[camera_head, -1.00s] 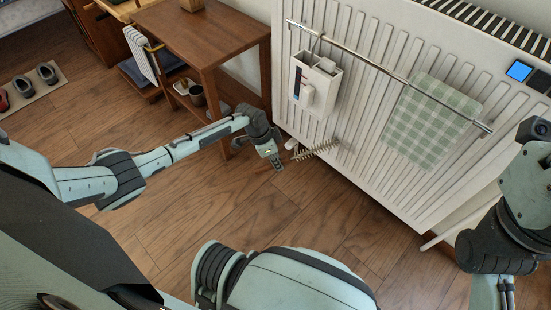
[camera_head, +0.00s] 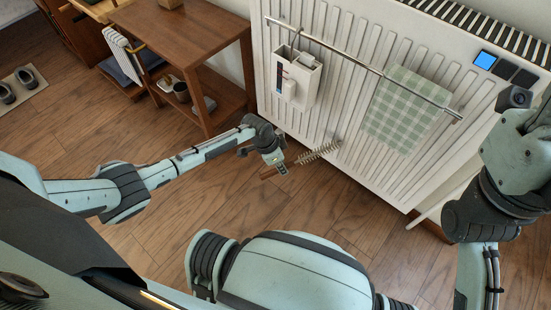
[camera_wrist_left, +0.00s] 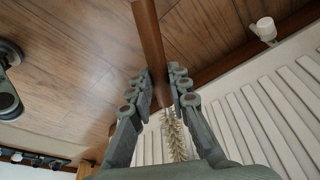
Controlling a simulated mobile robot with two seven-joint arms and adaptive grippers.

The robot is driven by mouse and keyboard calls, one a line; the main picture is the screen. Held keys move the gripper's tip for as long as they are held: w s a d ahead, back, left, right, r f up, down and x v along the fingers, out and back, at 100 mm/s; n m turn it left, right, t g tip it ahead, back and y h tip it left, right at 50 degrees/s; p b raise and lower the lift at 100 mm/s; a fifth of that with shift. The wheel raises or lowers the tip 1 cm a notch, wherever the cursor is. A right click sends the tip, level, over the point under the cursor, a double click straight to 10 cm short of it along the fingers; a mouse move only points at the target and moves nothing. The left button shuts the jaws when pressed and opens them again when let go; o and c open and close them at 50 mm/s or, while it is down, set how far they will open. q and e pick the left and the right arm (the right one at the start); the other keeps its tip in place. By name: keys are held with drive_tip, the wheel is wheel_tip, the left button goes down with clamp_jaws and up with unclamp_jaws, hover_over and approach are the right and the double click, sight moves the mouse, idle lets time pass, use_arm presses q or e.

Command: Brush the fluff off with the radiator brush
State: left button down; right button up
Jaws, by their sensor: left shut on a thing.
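My left gripper (camera_head: 278,166) is shut on the radiator brush, low in front of the white radiator (camera_head: 345,128). In the left wrist view the brush's brown wooden handle (camera_wrist_left: 150,45) runs between the two fingers (camera_wrist_left: 161,90), and its pale bristles (camera_wrist_left: 175,140) show on the near side. In the head view the bristly head (camera_head: 318,152) points right, before the radiator's lower left part. I cannot tell whether the bristles touch the radiator. I cannot make out any fluff. My right arm is at the right edge; its gripper is out of view.
A rail on the radiator carries a white holder (camera_head: 302,84) and a green checked towel (camera_head: 405,108). A wooden shelf unit (camera_head: 190,45) with a mug stands left of the radiator. Shoes (camera_head: 26,77) lie at far left. The wooden floor (camera_head: 150,165) before the radiator is clear.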

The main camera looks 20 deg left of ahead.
use_arm(q)
drive_tip(key=shift+s+d+p, duration=0.2)
drive_tip(key=shift+d+p, duration=0.35)
drive_tip(key=shift+d, duration=0.05)
drive_tip(key=shift+w+a+b, duration=0.2)
drive_tip(key=shift+w+a, duration=0.15)
drive_tip(key=shift+a, duration=0.5)
drive_tip(key=shift+w+a+b, duration=0.2)
drive_tip(key=shift+w+a, duration=0.1)
drive_tip(key=shift+a, duration=0.5)
drive_tip(key=shift+w+a+b, duration=0.2)
drive_tip(key=shift+w+a, duration=0.15)
drive_tip(key=shift+a, duration=0.5)
drive_tip(key=a, duration=0.1)
drive_tip(key=w+a+b, duration=0.1)
drive_tip(key=a, duration=0.1)
drive_tip(key=shift+a, duration=0.3)
